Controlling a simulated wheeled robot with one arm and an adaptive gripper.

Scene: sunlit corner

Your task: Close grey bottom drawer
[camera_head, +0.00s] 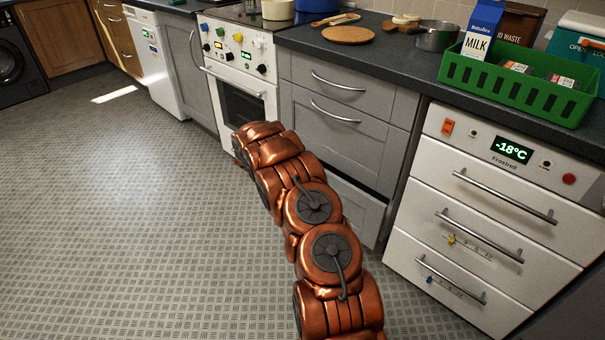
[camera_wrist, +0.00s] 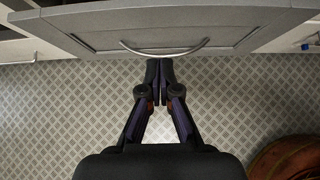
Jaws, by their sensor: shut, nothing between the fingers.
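The grey bottom drawer (camera_head: 362,214) is in the lower part of the grey cabinet in the head view, largely hidden behind my arm. It seems to stand out a little from the front above it; how far I cannot tell. In the wrist view a grey panel front (camera_wrist: 240,35) with a curved metal handle (camera_wrist: 165,51) crosses the top. My gripper (camera_wrist: 160,62) is shut and empty, its fingertips together at the middle of the handle. I cannot tell whether they touch it. My gripper is hidden in the head view.
Two grey drawers (camera_head: 345,135) above look shut. A white freezer (camera_head: 490,215) with several handles stands to the right, a white oven (camera_head: 240,75) to the left. A green crate (camera_head: 510,95) sits on the worktop. The patterned floor (camera_head: 130,210) to the left is clear.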

